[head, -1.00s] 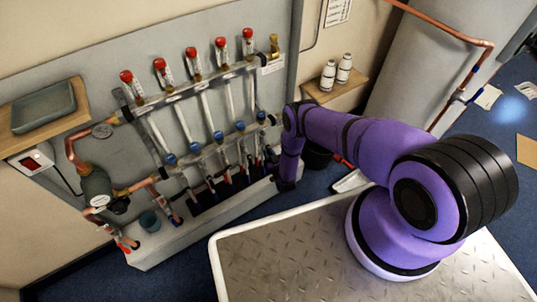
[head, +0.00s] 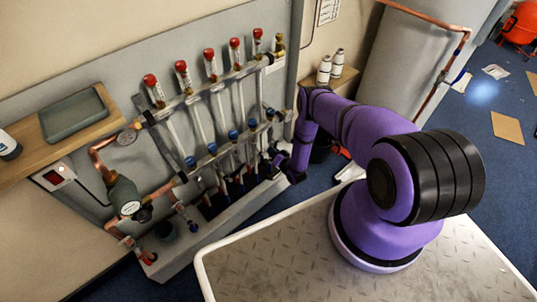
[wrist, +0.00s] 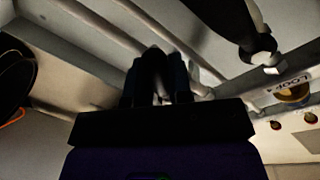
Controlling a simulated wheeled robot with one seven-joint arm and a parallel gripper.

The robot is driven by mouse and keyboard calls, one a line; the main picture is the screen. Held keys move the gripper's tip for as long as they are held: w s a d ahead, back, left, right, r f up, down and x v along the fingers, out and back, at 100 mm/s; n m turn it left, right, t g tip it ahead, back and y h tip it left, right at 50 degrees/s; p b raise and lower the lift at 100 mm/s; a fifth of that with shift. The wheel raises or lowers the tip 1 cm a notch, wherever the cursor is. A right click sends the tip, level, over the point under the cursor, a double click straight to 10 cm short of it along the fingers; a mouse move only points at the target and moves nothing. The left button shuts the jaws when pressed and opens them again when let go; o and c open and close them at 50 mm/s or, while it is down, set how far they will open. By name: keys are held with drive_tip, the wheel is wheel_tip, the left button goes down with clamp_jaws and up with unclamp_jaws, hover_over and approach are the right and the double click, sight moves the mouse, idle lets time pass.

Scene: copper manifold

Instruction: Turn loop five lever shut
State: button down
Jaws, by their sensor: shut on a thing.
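The copper manifold (head: 205,155) is on the grey board at the left of the head view, with several red-capped flow gauges above and blue-capped valves along its lower bar. My gripper (head: 277,157) is at the lower right end of the manifold, by the rightmost loop. In the wrist view, my gripper's dark fingers (wrist: 160,78) are close together, shut on a dark piece that seems to be the loop five lever. The fingers and the dim light hide most of it, so its angle cannot be told. A tag reading "LOOP" (wrist: 289,83) shows upside down at the right, its number unclear.
A pump (head: 124,197) and copper pipes are at the manifold's left. A wooden shelf (head: 100,112) with a grey tray is at the far left. Two white bottles (head: 331,67) stand on a small shelf at the right. A tall grey cylinder (head: 410,60) is behind my arm.

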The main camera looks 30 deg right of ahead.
drive_tip(key=m, duration=0.1)
drive_tip(key=r+m, duration=0.1)
drive_tip(key=a+m, duration=0.1)
drive_tip(key=m, duration=0.1)
drive_tip(key=shift+s+r+g+y, duration=0.2)
drive_tip(key=shift+r+g+y, duration=0.05)
drive_tip(key=shift+g+y, duration=0.05)
drive_tip(key=shift+a+r+m+y, duration=0.1)
drive_tip(key=shift+r+m+y, duration=0.3)
drive_tip(key=shift+m, duration=0.75)
drive_tip(key=shift+a+r+m+y, duration=0.1)
drive_tip(key=shift+r+m, duration=0.5)
drive_tip(key=shift+m, duration=0.55)
drive_tip(key=c, duration=1)
unclamp_jaws()
drive_tip(key=shift+r, duration=0.1)
drive_tip(key=shift+c, duration=0.2)
drive_tip(key=v, duration=1)
drive_tip(key=shift+s+d, duration=0.2)
drive_tip(key=shift+s, duration=0.15)
drive_tip(key=shift+s, duration=0.15)
